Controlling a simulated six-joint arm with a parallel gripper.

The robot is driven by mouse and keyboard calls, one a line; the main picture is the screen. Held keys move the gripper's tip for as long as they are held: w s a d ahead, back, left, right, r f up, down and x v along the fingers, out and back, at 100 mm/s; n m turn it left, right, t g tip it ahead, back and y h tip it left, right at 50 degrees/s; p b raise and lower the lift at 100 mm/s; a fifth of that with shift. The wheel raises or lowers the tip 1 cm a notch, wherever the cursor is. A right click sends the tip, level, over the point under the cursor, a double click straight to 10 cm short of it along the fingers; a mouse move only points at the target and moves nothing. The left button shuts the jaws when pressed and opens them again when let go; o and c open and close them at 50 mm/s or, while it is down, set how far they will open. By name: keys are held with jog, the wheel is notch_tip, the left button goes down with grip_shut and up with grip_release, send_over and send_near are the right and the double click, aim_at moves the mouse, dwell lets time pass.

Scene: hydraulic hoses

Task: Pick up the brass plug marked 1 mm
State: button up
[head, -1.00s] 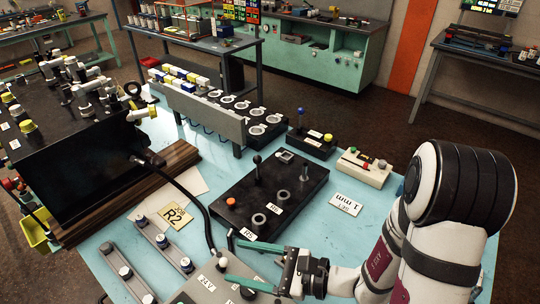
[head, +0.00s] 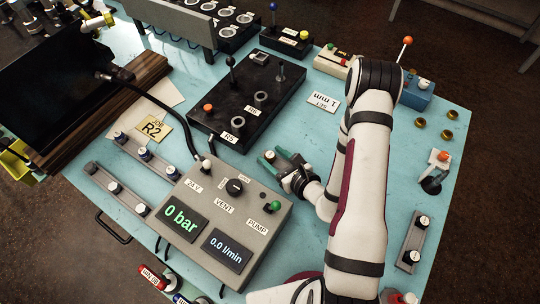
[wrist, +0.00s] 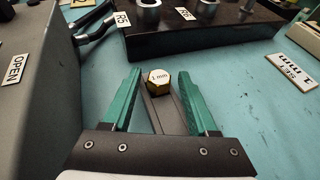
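In the wrist view a brass hex plug (wrist: 158,80) with "1 mm" on its top face sits between the green fingers of my gripper (wrist: 160,72). A small gap shows on each side of the plug, so the fingers are open around it. In the head view my gripper (head: 272,158) is over the blue table, right of the black R5/R6 block.
The black block (head: 215,108) with posts and rings stands just beyond my gripper. The grey control box (head: 214,204), reading 0 bar and 0.0 l/min, is close on the left. A "SET 1 mm" card (head: 323,101) lies to the right. A black hose (head: 161,112) reaches toward the box.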

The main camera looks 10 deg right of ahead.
grip_shut()
